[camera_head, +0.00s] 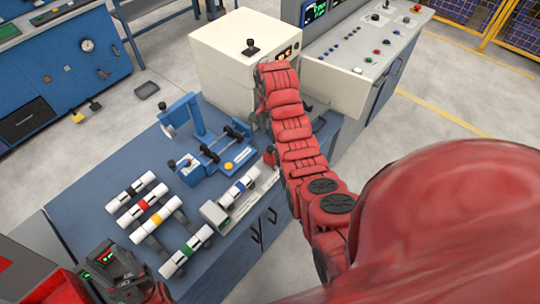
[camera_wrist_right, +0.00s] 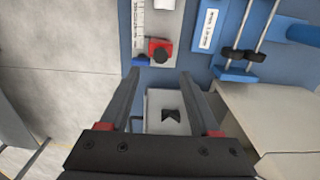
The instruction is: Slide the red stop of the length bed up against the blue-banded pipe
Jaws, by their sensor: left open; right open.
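The blue-banded pipe (camera_head: 240,187) lies on the pale length bed (camera_head: 214,213) at the right side of the blue bench. The red stop (camera_head: 269,157) is at the bed's far end, partly covered by my right arm. In the right wrist view, the red stop (camera_wrist_right: 160,50) with its dark knob is just beyond my right fingertips, and a white pipe end shows at the top edge, apart from it. My right gripper (camera_wrist_right: 162,75) is open and empty; the arm hides it in the head view. My left gripper (camera_head: 118,272) is at the lower left, near the racked pipes.
White pipes with coloured bands, including yellow (camera_head: 158,216) and green (camera_head: 187,249), lie on racks at the front left. A blue fixture (camera_head: 205,150) with rods stands behind the bed. A beige machine (camera_head: 225,65) stands at the back of the bench.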

